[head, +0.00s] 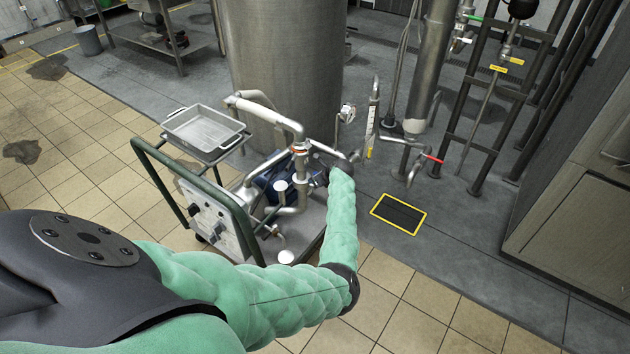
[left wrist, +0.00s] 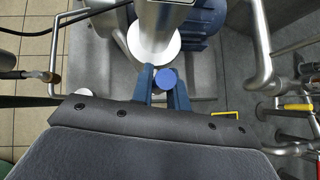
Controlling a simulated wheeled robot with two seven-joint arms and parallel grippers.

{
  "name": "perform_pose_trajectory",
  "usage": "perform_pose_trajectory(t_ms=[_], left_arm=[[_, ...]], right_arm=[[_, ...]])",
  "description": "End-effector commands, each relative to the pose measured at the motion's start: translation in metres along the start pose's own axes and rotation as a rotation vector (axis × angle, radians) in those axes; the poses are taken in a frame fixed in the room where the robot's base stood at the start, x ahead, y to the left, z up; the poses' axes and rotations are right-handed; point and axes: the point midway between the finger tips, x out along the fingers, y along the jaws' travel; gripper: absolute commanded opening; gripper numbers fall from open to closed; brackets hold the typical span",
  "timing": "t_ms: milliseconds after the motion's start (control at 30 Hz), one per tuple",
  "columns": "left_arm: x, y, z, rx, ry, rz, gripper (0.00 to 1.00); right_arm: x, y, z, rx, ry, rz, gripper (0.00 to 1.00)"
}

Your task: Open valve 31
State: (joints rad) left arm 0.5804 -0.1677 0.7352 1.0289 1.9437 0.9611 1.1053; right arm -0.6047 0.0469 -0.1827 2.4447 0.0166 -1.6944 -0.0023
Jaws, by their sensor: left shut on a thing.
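My left gripper (left wrist: 165,88) shows in the left wrist view with its two blue fingers shut on a round blue knob (left wrist: 166,78). The knob is beside a white round flange under a metal pipe. In the head view my left arm reaches over the pump cart, and its sleeve and wrist hide the fingers and the knob. Valve handles in the head view include a red one (head: 433,158), a yellow one (head: 498,69) and a green one (head: 475,17). No number 31 is readable, so I cannot tell which valve it is. My right gripper is not in view.
The wheeled cart (head: 150,162) carries pipes, a control box and a blue motor (left wrist: 203,22). A metal tray (head: 203,128) sits on it. A large steel tank (head: 285,70) stands behind. A yellow-framed floor grate (head: 398,214) lies to the right, with pipes and a steel cabinet beyond.

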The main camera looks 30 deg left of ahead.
Motion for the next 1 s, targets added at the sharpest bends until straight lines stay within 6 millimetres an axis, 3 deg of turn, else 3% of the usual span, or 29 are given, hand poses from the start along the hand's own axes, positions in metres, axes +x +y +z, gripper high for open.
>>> perform_pose_trajectory(t_ms=[300,333,433,767,1000], left_arm=[[0.000,0.000,-0.001,0.003,0.002,0.002,0.00],[0.000,0.000,-0.001,0.003,0.002,0.002,0.18],[0.000,0.000,-0.001,0.002,0.002,0.001,0.38],[-0.001,-0.001,0.000,0.001,0.001,0.000,0.38],[-0.015,-0.011,0.005,0.003,0.001,-0.003,0.38]], right_arm=[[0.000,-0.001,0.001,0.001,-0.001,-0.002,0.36],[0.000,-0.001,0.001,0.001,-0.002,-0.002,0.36],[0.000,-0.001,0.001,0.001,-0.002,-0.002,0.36],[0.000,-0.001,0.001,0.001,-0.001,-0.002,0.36],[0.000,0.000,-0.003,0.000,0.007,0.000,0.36]])
